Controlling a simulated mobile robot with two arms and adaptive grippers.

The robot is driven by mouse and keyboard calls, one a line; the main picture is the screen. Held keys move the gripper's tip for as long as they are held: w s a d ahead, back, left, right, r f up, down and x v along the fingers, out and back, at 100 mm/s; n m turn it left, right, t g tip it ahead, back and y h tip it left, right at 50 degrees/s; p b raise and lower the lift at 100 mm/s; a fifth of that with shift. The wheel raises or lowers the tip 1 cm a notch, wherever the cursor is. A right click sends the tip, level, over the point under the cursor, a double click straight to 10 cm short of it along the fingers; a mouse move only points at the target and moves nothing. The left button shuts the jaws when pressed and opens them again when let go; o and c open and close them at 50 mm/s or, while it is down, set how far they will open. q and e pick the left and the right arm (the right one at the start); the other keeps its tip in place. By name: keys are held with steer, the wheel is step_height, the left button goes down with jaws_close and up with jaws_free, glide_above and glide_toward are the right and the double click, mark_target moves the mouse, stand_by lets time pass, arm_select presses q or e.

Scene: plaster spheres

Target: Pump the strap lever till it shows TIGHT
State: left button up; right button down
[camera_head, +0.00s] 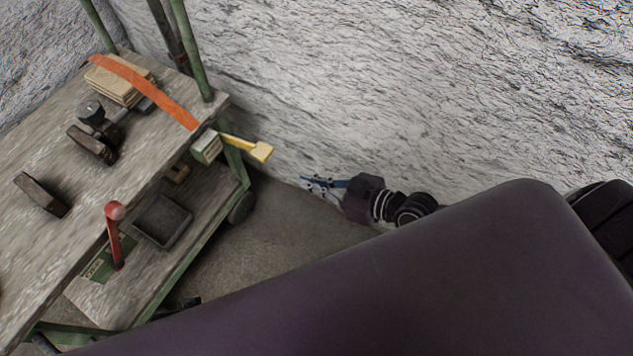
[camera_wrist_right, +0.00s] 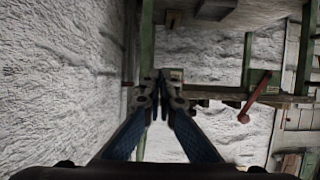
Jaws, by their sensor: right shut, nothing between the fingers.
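The yellow strap lever (camera_head: 248,148) sticks out to the right from a small pale-green housing (camera_head: 207,147) at the cart's right edge. No readable word shows on the housing at this size. An orange strap (camera_head: 145,88) runs over a stack of boards (camera_head: 120,82) on the cart top, down toward that edge. My right gripper (camera_head: 310,185) is shut and empty, to the right of and below the lever, apart from it. In the right wrist view its blue-backed fingers (camera_wrist_right: 158,84) meet in front of a green post; I cannot make out the lever there. My left gripper is not in view.
The wooden cart top (camera_head: 60,150) holds dark blocks and a clamp-like tool (camera_head: 95,130). A red crank (camera_head: 114,235) stands at its front edge, also in the right wrist view (camera_wrist_right: 256,97). A grey tray (camera_head: 162,220) sits on the lower shelf. A rough white wall (camera_head: 400,90) lies behind.

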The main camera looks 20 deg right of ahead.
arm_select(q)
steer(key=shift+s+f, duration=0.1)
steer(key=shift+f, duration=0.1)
arm_select(e)
steer(key=shift+v, duration=0.8)
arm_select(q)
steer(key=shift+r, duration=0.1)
arm_select(e)
steer(key=shift+f, duration=0.1)
